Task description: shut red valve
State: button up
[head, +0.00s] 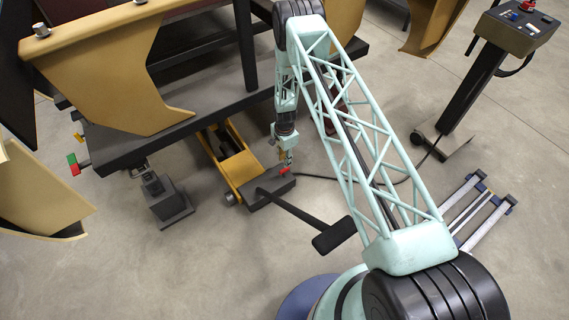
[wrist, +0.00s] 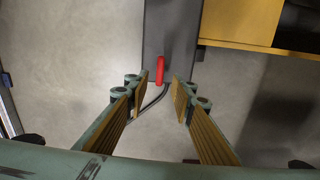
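The red valve (head: 285,170) is a small red handle at the end of a dark grey block (head: 268,190) on the floor unit. In the wrist view the red valve (wrist: 160,70) stands upright in the picture, centred ahead of the gap between my fingers. My gripper (head: 284,160) is just above the valve in the head view. In the wrist view my gripper (wrist: 160,84) is open, with a ribbed finger on each side and clear gaps to the handle. No contact shows. In the head view my gripper partly covers the valve.
A yellow frame (head: 232,165) adjoins the grey block. A black-handled bar (head: 335,235) sticks out towards the front. A dark bench with tan shells (head: 110,75) stands at left. A control console (head: 515,28) stands at right. A cable runs across the floor near the valve.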

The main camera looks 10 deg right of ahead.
jog(key=shift+r, duration=2)
jog(key=shift+r, duration=0.1)
